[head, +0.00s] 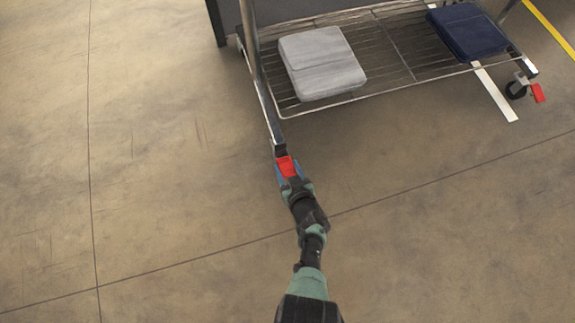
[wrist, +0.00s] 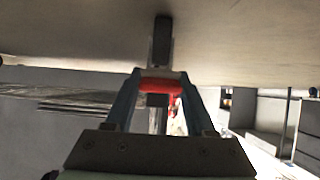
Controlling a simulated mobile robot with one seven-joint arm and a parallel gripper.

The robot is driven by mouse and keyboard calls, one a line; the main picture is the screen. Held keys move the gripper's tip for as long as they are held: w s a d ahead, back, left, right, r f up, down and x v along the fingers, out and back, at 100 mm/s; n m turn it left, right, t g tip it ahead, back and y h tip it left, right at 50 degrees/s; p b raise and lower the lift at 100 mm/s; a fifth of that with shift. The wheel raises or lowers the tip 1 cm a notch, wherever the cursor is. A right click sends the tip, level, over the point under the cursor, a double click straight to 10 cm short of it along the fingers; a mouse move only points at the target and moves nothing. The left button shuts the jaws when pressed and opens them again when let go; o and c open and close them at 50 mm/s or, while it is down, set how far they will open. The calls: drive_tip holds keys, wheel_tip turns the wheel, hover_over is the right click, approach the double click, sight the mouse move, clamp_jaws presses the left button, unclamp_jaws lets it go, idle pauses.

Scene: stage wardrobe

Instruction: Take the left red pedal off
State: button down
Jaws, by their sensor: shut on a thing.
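The left red pedal (head: 286,166) is at the front left corner of the wheeled rack, at the end of its side rail. My gripper (head: 288,174) reaches it from the front and is shut on it. In the wrist view the red pedal (wrist: 160,85) lies between the two blue fingers of my gripper (wrist: 159,88), with a dark post behind it. The left caster is hidden by the pedal and gripper. The right red pedal (head: 538,92) sits by a black caster (head: 515,89) at the rack's right corner.
The rack's wire shelf (head: 385,88) holds a folded grey cloth (head: 322,62) and a folded navy cloth (head: 467,32). A chrome upright (head: 249,40) rises at the rack's left. White and yellow floor lines lie at right. The floor in front and at left is clear.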

drive_tip(key=shift+s+f, duration=0.1)
drive_tip(key=shift+c, duration=1.2)
unclamp_jaws()
drive_tip(key=p+v, duration=1)
drive_tip(key=v, duration=0.3)
